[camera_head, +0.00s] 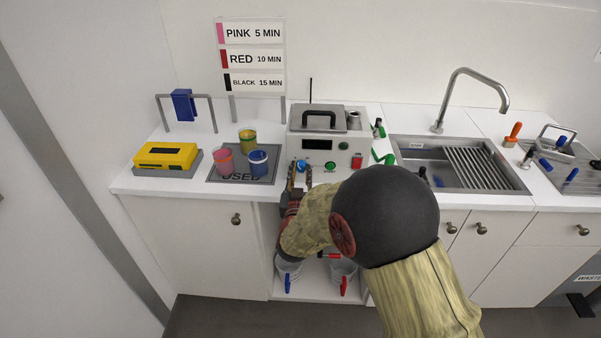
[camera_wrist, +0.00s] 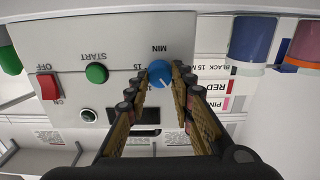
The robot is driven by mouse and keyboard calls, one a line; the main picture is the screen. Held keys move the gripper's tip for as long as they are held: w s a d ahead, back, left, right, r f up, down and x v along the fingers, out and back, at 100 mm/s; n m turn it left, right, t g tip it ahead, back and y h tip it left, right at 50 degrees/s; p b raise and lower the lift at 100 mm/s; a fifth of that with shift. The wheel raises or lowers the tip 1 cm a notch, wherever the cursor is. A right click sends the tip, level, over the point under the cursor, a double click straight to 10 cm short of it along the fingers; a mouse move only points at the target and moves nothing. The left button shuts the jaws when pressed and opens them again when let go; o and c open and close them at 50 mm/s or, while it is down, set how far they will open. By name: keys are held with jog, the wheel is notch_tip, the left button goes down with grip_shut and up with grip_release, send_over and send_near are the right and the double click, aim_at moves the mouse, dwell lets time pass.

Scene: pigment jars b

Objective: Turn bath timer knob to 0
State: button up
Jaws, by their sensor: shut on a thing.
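The bath timer knob is a blue round knob (camera_wrist: 161,73) with a white pointer mark, on the light grey front panel of the bath (camera_head: 325,152). In the head view the knob (camera_head: 301,165) shows at the panel's lower left. My gripper (camera_wrist: 164,74) has its fingertips on both sides of the knob, shut on it. In the head view my gripper (camera_head: 299,178) reaches up to the panel from below. In the wrist view the dial lettering is upside down; MIN and 15 can be read, and the other marks are partly hidden by the fingers.
A green START button (camera_wrist: 96,73) and a red OFF/ON switch (camera_wrist: 49,86) are on the same panel. Several coloured jars stand on the USED mat (camera_head: 222,177) to the left. A yellow box (camera_head: 166,156) is farther left, and a sink (camera_head: 470,180) is on the right.

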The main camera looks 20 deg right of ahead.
jog(key=shift+n, duration=0.3)
grip_shut()
jog(key=shift+r+n+p, duration=0.1)
jog(key=shift+n+p, duration=0.55)
jog(key=shift+n, duration=0.15)
jog(key=n+p, duration=0.2)
jog(key=n, duration=0.2)
jog(key=shift+a, duration=0.1)
jog(key=n+p, duration=0.3)
jog(key=n, duration=0.1)
jog(key=shift+n, duration=0.4)
jog(key=shift+a+n+p, duration=0.1)
jog(key=shift+n+p, duration=0.55)
jog(key=shift+n, duration=0.85)
jog(key=shift+f, duration=0.2)
jog(key=o, duration=1)
grip_release()
